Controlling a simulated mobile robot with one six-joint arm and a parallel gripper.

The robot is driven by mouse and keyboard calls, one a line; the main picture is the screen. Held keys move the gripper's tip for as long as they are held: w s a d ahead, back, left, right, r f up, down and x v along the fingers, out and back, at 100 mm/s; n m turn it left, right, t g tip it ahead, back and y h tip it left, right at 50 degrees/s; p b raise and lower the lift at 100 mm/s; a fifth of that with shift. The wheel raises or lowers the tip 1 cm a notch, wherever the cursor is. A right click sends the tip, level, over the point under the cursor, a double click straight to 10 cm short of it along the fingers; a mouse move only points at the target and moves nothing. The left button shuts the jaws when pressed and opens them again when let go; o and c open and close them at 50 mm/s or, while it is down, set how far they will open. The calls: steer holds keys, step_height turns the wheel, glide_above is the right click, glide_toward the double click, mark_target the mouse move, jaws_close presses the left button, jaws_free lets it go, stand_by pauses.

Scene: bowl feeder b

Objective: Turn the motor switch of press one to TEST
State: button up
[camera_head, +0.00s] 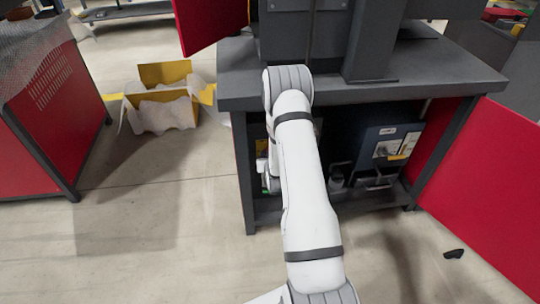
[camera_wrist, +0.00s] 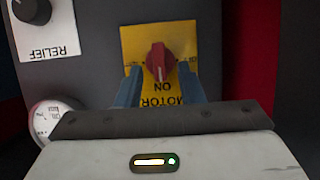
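The motor switch is a red knob (camera_wrist: 157,61) on a yellow plate (camera_wrist: 131,42) in the wrist view. The plate's lettering is upside down and reads MOTOR and ON; the small marks beside the knob are too blurred to read. The knob's pale pointer line runs roughly up and down in the picture. My gripper (camera_wrist: 159,71) has its two blue fingers apart, one on each side of the knob, with a gap showing on both sides. Whether the fingertips reach past the knob's face I cannot tell. In the head view the switch is hidden and my gripper is not clearly seen.
A black RELIEF knob (camera_wrist: 33,10) and a round gauge (camera_wrist: 53,115) lie left of the switch. Red panels (camera_head: 490,180) stand right, a yellow box (camera_head: 165,74) lies left, and the floor between is open.

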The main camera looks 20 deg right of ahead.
steer(key=shift+c, duration=0.4)
jaws_close()
steer(key=shift+d, duration=0.15)
steer(key=shift+m, duration=0.3)
steer(key=shift+s+d+f+m+t+y+b, duration=0.1)
steer(key=shift+d+f+m+t+y+b, duration=0.25)
steer(key=shift+m+t+y+b, duration=1.25)
steer(key=shift+s+d+f+m+t+y+b, duration=0.1)
steer(key=shift+d+f+m+y+b, duration=0.5)
steer(key=shift+m, duration=2.15)
steer(key=shift+s+f+m+t+y+b, duration=0.1)
steer(key=shift+m+t+y+b, duration=0.6)
steer(key=shift+m+b, duration=1.1)
steer(key=shift+m+p, duration=0.3)
steer(key=shift+m, duration=0.15)
